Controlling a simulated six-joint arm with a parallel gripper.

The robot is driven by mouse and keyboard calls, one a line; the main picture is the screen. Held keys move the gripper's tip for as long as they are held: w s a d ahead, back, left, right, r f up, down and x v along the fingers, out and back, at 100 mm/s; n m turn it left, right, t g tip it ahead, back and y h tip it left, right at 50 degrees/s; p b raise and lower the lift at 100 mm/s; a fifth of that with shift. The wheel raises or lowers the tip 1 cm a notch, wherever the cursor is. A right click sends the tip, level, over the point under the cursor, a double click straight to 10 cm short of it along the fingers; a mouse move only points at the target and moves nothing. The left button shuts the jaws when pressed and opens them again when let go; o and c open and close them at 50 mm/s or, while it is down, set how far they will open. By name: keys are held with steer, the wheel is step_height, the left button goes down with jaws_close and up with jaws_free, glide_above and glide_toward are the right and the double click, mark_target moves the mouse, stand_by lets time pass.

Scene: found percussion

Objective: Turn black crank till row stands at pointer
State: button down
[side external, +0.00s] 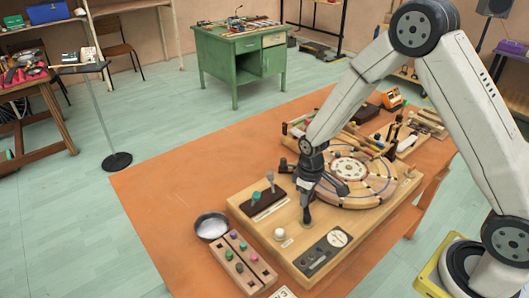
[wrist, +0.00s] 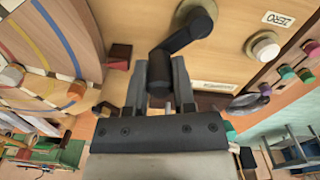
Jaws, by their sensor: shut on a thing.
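The black crank (wrist: 185,38) is at the top middle of the wrist view, its arm slanting from a round hub at upper right down to its handle. My gripper (wrist: 161,85) is shut on that handle. In the side view my gripper (side external: 307,190) points down at the front of the wooden board, and the crank there is mostly hidden. The wooden disc (side external: 352,168) has coloured rings and rows of pegs; its edge fills the left of the wrist view (wrist: 50,40). A dark red block (wrist: 119,54) sits beside the disc's edge; I cannot tell whether it is the pointer.
A white knob (side external: 279,234) and a dial panel (side external: 325,250) are near the crank. A dark block with a lever (side external: 264,200) stands to its left. A metal bowl (side external: 211,226) and a strip of coloured knobs (side external: 243,262) lie farther left. The orange table's (side external: 175,190) left side is clear.

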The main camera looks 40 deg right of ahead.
steer(key=shift+w+a+n, duration=0.25)
steer(key=shift+a+n, duration=0.1)
steer(key=shift+n, duration=0.65)
steer(key=shift+c, duration=2.2)
jaws_free()
steer(key=shift+r, duration=3.95)
steer(key=shift+s, duration=0.1)
